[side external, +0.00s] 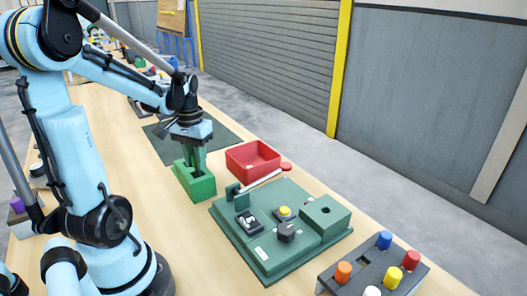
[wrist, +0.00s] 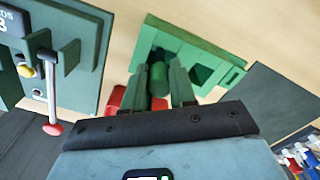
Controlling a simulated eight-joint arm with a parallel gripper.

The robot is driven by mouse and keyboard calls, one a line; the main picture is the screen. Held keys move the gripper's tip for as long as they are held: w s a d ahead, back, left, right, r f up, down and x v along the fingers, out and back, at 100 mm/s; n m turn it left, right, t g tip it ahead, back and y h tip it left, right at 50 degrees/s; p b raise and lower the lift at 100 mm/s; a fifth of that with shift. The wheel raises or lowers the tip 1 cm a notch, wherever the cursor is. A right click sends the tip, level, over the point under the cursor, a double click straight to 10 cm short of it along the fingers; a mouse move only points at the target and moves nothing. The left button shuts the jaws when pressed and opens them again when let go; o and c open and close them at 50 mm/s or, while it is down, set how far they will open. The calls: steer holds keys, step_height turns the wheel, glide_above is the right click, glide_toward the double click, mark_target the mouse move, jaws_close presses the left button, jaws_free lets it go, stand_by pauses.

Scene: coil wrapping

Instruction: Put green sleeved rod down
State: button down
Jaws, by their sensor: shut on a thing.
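My gripper (wrist: 160,88) points down over the green holder block (side external: 197,188), which stands on the table. The block also shows in the wrist view (wrist: 228,75). My gripper shows in the side view too (side external: 193,158), with its fingers at the block's top opening. In the wrist view the fingers are shut on the green sleeved rod (wrist: 158,76), whose rounded end shows between them. The rod is hard to tell from the block and fingers in the side view. Its lower part is hidden, so I cannot tell whether it rests on anything.
A red tray (side external: 252,158) stands just right of the block. A green panel (side external: 262,250) with a lever, a yellow button and other fixtures lies in front. A dark rack (side external: 372,268) with coloured pegs is at the front right. A dark mat (side external: 222,136) lies behind.

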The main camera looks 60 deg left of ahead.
steer(key=shift+f, duration=0.4)
steer(key=c, duration=0.9)
jaws_free()
step_height(320, 180, up, 13)
steer(key=w+d+f+m+t, duration=0.1)
steer(key=d+f+m+t, duration=0.1)
steer(key=d, duration=0.5)
steer(key=w+d+f+m+t, duration=0.2)
steer(key=d, duration=0.5)
steer(key=w+d+f+m+t, duration=0.2)
steer(key=d+f+t, duration=0.1)
steer(key=d, duration=0.4)
steer(key=shift+w+d+m, duration=0.25)
steer(key=shift+d+m, duration=0.05)
steer(key=shift+m, duration=0.1)
